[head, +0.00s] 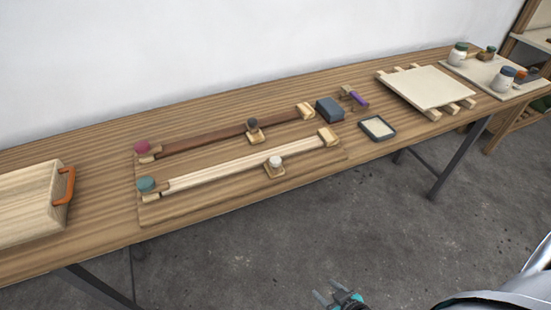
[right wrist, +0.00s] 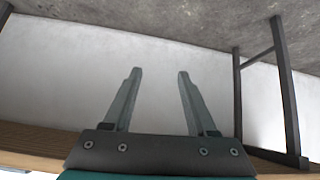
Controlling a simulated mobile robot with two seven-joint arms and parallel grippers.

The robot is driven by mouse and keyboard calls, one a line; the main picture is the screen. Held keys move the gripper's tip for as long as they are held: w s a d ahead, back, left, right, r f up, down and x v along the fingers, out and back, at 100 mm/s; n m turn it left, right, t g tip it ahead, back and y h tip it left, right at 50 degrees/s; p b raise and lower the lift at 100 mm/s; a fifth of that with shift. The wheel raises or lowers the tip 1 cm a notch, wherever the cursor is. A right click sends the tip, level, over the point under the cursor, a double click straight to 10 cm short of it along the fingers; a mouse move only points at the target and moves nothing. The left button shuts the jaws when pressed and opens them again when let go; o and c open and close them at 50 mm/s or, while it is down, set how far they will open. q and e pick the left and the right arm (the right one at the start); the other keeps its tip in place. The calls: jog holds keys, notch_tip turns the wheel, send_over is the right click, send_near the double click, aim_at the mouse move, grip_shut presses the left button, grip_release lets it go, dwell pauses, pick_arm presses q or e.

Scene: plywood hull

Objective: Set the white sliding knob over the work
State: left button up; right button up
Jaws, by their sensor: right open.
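The white sliding knob (head: 275,161) sits on a small wooden slider at the front edge of the pale rail (head: 220,171), right of the rail's middle. A dark knob (head: 252,124) sits on a similar slider at the darker rail (head: 200,135) behind. Both rails lie on a wooden board (head: 205,203). My right gripper (head: 330,291) is low in front of the table, over the floor and well away from the white knob. In the right wrist view its two fingers (right wrist: 157,75) are apart with nothing between them. My left gripper is out of view. Which piece is the work is unclear.
A teal ball (head: 146,184) and a red ball (head: 141,147) are at the rails' left ends. A dark block (head: 329,110), a shallow tray (head: 391,129) and a pale panel on slats (head: 428,84) stand right. A box with an orange handle (head: 68,186) stands left.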

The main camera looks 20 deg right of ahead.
jog(key=shift+o, duration=0.4)
jog(key=w+d+r+t, duration=0.1)
jog(key=w+r+t, duration=0.3)
jog(key=w+r, duration=0.3)
notch_tip(320, 180, up, 4)
jog(key=shift+w+d+y, duration=0.15)
jog(key=shift+w+y, duration=0.1)
jog(key=shift+y, duration=0.15)
jog(key=n+t+y, duration=0.1)
jog(key=t+y, duration=0.2)
jog(key=t, duration=0.2)
send_near(279, 164)
jog(key=a+v, duration=0.1)
jog(key=v, duration=0.3)
jog(key=x, duration=0.5)
jog(key=b+x, duration=0.1)
jog(key=x, duration=0.4)
jog(key=d+x, duration=0.1)
jog(key=x, duration=0.4)
jog(key=shift+w, duration=0.25)
jog(key=shift+c, duration=0.3)
grip_shut()
